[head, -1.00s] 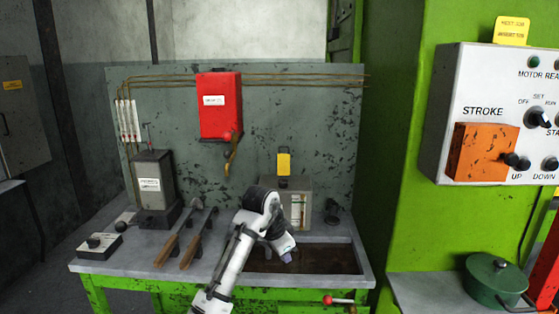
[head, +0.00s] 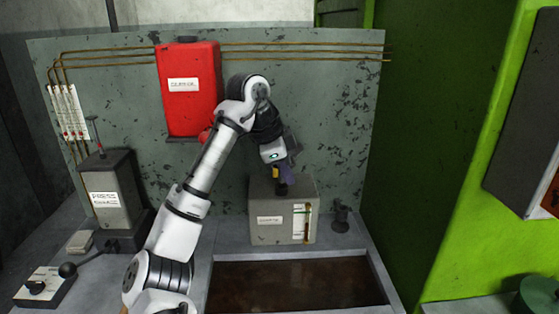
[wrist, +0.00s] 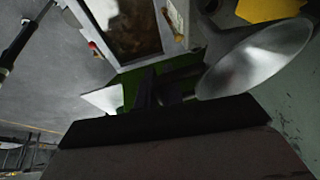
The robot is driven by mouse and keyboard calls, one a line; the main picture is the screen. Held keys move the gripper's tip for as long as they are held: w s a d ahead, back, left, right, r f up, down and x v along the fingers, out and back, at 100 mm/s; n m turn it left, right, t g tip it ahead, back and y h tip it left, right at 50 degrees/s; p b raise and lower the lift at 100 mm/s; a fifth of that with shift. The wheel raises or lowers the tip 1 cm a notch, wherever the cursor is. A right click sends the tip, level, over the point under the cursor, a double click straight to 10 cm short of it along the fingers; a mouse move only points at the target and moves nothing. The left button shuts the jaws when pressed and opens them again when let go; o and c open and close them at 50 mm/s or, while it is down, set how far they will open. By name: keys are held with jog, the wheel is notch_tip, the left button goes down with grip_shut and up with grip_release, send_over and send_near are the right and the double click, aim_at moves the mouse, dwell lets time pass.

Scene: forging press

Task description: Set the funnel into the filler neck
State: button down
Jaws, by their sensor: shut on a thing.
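The grey box (head: 283,212) stands at the back of the bench. A dark filler neck (head: 282,187) shows on its top, with a yellow tag (head: 275,173) beside it. My gripper (head: 289,172) is just above the top of the box, close to the neck in the picture. In the wrist view the pale metal funnel (wrist: 255,60) shows its wide round mouth, at the right of my dark fingers (wrist: 155,88). The fingers are shut on the funnel. Its spout is hidden, and I cannot tell whether it touches the neck. The funnel is not clear in the head view.
A red box (head: 190,92) hangs on the back panel, behind my arm. A dark sunken tray (head: 295,282) lies in front of the grey box. A grey lever unit (head: 110,195) stands at the left. A green machine frame (head: 480,190) is at the right.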

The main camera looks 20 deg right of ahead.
jog(key=shift+w+r, duration=0.1)
jog(key=shift+r, duration=0.05)
jog(key=shift+d, duration=0.1)
jog(key=shift+w+d+f+b, duration=0.2)
jog(key=shift+w+f, duration=0.45)
jog(key=shift+f, duration=0.1)
jog(key=shift+w+d+f+b, duration=0.15)
jog(key=shift+w+f+b, duration=0.05)
jog(key=shift+w+f, duration=0.5)
jog(key=shift+p, duration=0.85)
dwell(0.6)
jog(key=shift+f+b, duration=0.8)
jog(key=shift+f, duration=1.35)
dwell(0.4)
jog(key=c, duration=1.5)
grip_release()
